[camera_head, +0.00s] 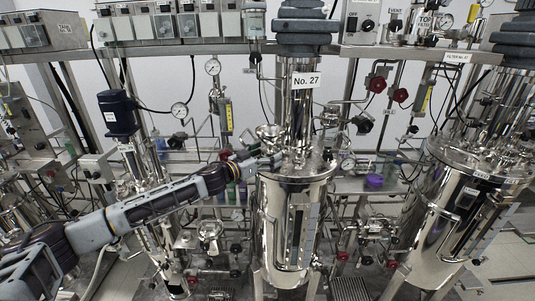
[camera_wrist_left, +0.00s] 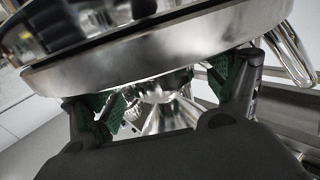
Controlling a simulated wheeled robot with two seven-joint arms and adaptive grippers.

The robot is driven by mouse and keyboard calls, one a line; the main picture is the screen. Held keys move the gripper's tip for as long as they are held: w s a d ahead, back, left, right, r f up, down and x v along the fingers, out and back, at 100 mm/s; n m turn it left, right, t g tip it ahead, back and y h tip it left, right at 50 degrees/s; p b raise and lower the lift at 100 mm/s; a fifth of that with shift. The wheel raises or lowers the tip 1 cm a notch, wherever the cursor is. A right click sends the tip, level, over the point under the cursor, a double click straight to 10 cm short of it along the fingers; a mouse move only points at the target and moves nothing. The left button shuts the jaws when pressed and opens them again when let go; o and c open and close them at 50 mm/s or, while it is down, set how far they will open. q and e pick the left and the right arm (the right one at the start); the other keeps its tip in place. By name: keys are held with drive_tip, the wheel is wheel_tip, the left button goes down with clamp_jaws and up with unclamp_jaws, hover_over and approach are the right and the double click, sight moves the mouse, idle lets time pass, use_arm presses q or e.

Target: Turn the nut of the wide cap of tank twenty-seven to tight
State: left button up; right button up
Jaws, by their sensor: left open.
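Tank twenty-seven (camera_head: 272,225) is a shiny steel vessel with a "No. 27" label (camera_head: 301,80) on its upper column. A wide cap (camera_head: 268,132) seems to stand at the left of its lid; its nut is too small to make out. My left gripper (camera_head: 268,160) is at the lid's left edge, just below that cap. In the left wrist view, the left gripper (camera_wrist_left: 172,92) is open, with green pads apart. A shiny metal part (camera_wrist_left: 165,88) shows between the fingers, under a broad steel rim (camera_wrist_left: 150,55). I cannot tell whether the fingers touch it. My right gripper is out of view.
A second steel tank (camera_head: 440,225) stands at the right. A motor-topped vessel (camera_head: 117,113) stands at the left, behind my arm. Pipes, gauges (camera_head: 179,110) and valves crowd the back. A purple container (camera_head: 374,181) sits on the bench behind.

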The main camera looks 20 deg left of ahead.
use_arm(q)
drive_tip(key=shift+w+d, duration=0.1)
drive_tip(key=shift+c, duration=0.4)
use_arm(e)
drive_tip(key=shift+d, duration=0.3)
use_arm(q)
drive_tip(key=c, duration=0.9)
drive_tip(key=shift+c, duration=0.2)
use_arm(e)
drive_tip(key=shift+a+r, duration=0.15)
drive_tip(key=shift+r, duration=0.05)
